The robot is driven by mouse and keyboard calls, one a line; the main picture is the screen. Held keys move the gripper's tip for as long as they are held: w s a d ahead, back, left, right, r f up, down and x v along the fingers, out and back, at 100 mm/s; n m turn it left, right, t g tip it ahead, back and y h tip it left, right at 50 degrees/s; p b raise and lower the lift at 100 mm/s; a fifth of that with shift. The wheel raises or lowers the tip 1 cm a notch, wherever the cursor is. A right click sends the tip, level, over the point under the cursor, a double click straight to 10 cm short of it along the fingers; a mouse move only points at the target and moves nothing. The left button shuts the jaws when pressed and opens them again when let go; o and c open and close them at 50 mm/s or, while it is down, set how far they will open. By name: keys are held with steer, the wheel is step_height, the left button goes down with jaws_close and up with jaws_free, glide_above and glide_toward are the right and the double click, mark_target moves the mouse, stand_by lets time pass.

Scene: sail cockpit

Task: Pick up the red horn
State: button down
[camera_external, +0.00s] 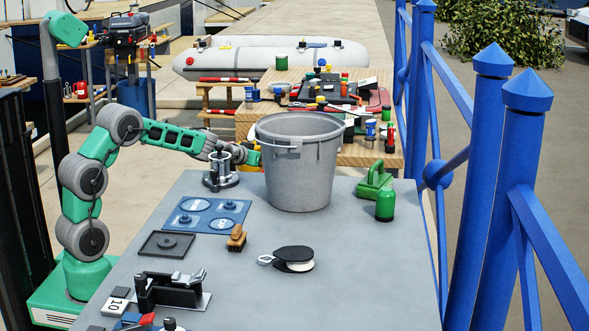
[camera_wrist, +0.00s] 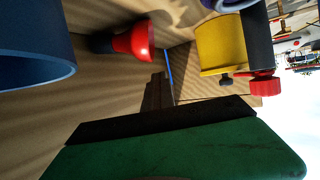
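A red, flared horn-like piece (camera_wrist: 135,42) with a dark body lies against a brown surface in the upper left of the wrist view. It is apart from my gripper. In the external view I cannot pick it out for certain. My gripper (camera_external: 252,156) is at the left side of the grey bucket (camera_external: 299,165), partly hidden by it. In the wrist view a green and black part fills the bottom, and a dark narrow piece rises towards the red horn. Whether the fingers are open or shut does not show.
A blue round rim (camera_wrist: 35,60) is at the left of the wrist view, and a yellow cylinder (camera_wrist: 220,45) with a red knob (camera_wrist: 263,87) at the right. A cluttered wooden table (camera_external: 365,155) stands behind the bucket. The grey tabletop (camera_external: 370,275) is clear at front right.

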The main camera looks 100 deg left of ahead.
steer(key=s+d+r+p, duration=0.2)
steer(key=s+d+r, duration=0.6)
steer(key=d, duration=0.3)
steer(key=shift+r, duration=0.85)
steer(key=shift+c, duration=2.2)
jaws_free()
steer(key=shift+r, duration=0.1)
